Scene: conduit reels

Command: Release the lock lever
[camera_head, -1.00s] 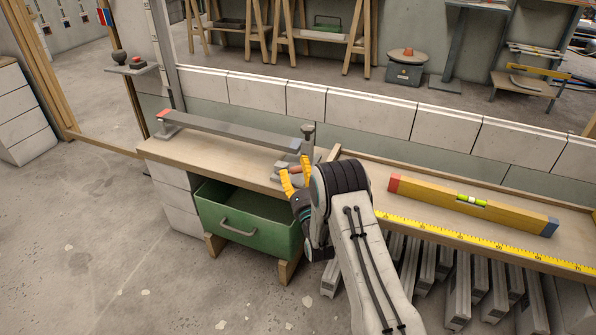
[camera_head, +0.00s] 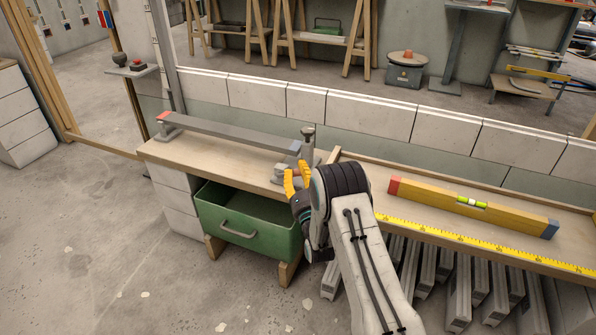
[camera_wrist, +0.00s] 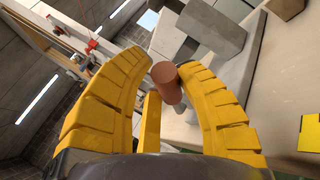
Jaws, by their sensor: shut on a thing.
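The lock lever shows in the wrist view as a reddish-brown round handle (camera_wrist: 165,80) between the tips of my two yellow fingers. My gripper (camera_wrist: 160,75) is shut on this handle. The grey metal block and bracket (camera_wrist: 212,35) beside it rest on the pale bench top. In the head view my gripper (camera_head: 297,178) is at the bench's front edge, just before the grey bracket with its upright post (camera_head: 308,138). The handle is mostly hidden there by my fingers.
A long grey bar (camera_head: 225,132) runs along the wooden bench to the left. An open green drawer (camera_head: 245,217) sits below. A yellow level (camera_head: 470,205) and a yellow tape (camera_head: 485,243) lie to the right. Floor at front left is clear.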

